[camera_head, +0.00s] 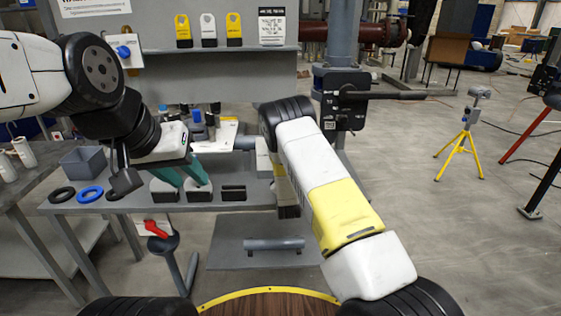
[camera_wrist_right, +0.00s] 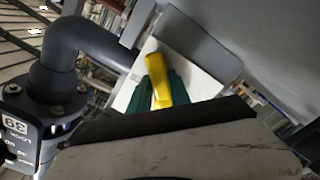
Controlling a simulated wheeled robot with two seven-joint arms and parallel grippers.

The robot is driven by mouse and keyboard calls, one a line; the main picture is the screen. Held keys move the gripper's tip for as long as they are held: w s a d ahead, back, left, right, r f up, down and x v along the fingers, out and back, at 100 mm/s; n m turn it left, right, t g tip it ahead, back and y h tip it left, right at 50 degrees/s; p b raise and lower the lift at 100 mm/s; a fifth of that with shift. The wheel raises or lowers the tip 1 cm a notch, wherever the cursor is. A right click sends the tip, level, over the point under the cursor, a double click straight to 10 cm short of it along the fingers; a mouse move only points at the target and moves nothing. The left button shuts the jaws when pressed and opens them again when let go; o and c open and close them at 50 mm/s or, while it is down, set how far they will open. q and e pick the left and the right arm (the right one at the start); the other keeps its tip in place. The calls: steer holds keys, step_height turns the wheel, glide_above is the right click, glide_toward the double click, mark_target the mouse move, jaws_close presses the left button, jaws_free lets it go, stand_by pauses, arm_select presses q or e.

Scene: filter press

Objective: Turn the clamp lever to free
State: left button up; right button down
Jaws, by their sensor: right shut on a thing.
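My right gripper (camera_wrist_right: 152,92) shows in the wrist view, its dark green fingers shut on a yellow handle (camera_wrist_right: 158,80). This handle looks like the clamp lever, but I see only part of it. A pale plate (camera_wrist_right: 135,75) lies behind it. In the head view my right arm hides the right gripper and the handle. My left gripper (camera_head: 184,176) has teal fingers, spread apart and pointing down over the bench, with nothing seen between them. Small dark and white blocks (camera_head: 164,192) sit right by its fingertips; whether they touch is unclear.
A post carries a black box (camera_head: 345,108) with a long dark bar sticking out right. The grey bench (camera_head: 125,204) holds a black ring (camera_head: 62,195), a blue ring (camera_head: 90,194) and a grey bin (camera_head: 82,161). The floor at right is largely open.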

steer(key=c, duration=1.2)
jaws_free()
steer(key=shift+s, duration=0.1)
steer(key=s, duration=0.7)
steer(key=shift+s, duration=0.35)
